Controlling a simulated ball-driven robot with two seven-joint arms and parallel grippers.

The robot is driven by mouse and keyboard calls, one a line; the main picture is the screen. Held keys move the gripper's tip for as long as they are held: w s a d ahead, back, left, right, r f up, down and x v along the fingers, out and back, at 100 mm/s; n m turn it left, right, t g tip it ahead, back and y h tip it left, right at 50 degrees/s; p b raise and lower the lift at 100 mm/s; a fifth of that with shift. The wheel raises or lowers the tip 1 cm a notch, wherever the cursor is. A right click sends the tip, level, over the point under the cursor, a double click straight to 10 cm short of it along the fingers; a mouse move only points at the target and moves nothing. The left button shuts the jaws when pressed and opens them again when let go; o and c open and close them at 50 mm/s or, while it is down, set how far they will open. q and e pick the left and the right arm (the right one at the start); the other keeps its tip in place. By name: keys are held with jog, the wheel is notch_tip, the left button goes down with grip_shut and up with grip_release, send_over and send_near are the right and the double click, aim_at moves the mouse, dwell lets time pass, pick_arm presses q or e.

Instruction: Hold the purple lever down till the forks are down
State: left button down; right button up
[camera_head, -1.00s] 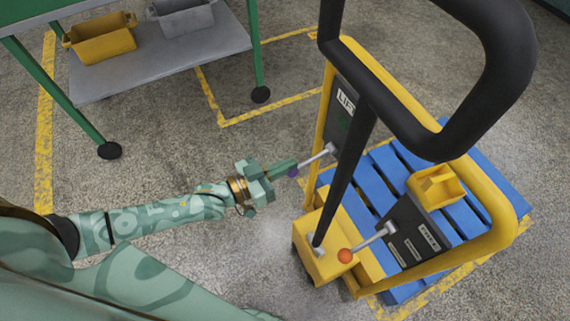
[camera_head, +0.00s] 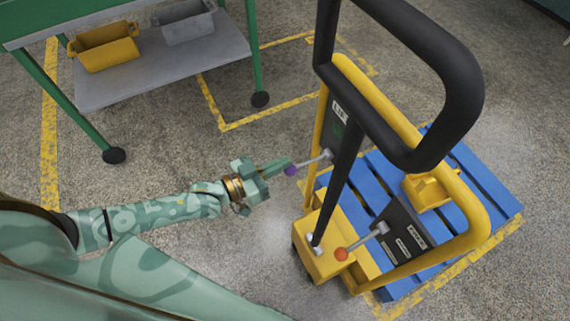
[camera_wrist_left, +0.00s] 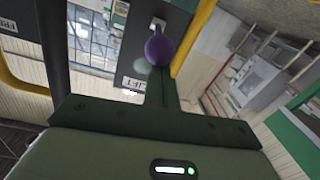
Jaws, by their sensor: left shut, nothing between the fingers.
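The purple lever (camera_head: 291,170) is a grey rod with a purple ball knob, sticking out to the left from the LIFT panel (camera_head: 340,112) of a yellow pallet truck. In the head view my left gripper (camera_head: 287,165) is shut and empty, its fingertips at the knob. In the left wrist view the purple knob (camera_wrist_left: 159,51) shows just beyond the shut fingertips; I cannot tell if they touch. The lever slopes slightly down toward its knob. The forks are hidden by the blue pallet (camera_head: 470,178) and the truck's frame. My right gripper is not in view.
A second lever with an orange knob (camera_head: 341,254) stands at the truck's lower right panel. The black handle loop (camera_head: 470,90) rises over the truck. A green-legged bench with a grey shelf (camera_head: 110,92) stands at the left.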

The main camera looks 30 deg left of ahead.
pick_arm(q)
jog(key=p+v, duration=0.1)
jog(key=v, duration=0.6)
jog(key=shift+s+a+f, duration=0.25)
jog(key=shift+s+f, duration=0.05)
